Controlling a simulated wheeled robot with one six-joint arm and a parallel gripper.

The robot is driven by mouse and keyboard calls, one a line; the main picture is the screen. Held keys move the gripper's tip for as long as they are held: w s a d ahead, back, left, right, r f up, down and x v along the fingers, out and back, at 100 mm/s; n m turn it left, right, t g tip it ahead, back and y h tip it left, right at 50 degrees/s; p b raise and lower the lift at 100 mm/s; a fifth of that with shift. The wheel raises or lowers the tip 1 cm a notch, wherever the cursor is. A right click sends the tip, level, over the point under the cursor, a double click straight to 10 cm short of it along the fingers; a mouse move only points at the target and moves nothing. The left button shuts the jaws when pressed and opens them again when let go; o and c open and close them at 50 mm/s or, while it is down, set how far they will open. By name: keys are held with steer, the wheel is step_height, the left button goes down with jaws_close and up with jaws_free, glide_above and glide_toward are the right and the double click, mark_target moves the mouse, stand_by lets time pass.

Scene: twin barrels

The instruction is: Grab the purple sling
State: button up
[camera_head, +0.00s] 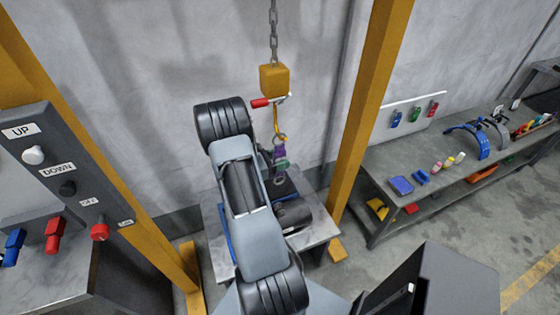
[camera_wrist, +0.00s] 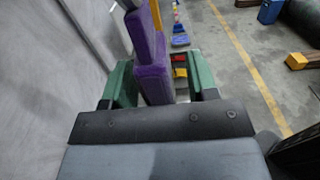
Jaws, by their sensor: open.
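The purple sling (camera_head: 279,153) hangs below a yellow hook (camera_head: 277,122) in the head view, with metal rings above and below it. In the wrist view the purple sling (camera_wrist: 152,70) looks large and close, between the two green fingers of my gripper (camera_wrist: 158,82). The fingers are apart, one on each side of the sling, and I see a gap at least on the right side. In the head view my gripper (camera_head: 281,167) shows as a small green part at the sling, mostly hidden by my arm.
The hook hangs from a yellow block (camera_head: 274,80) with a red handle (camera_head: 260,103) on a chain (camera_head: 273,35). Yellow posts (camera_head: 371,100) flank it. A metal table (camera_head: 317,232) is below. A control panel (camera_head: 66,170) stands left, a workbench (camera_head: 385,158) with tools right.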

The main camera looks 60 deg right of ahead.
steer(key=shift+c, duration=0.3)
jaws_close()
steer(key=shift+r, duration=0.1)
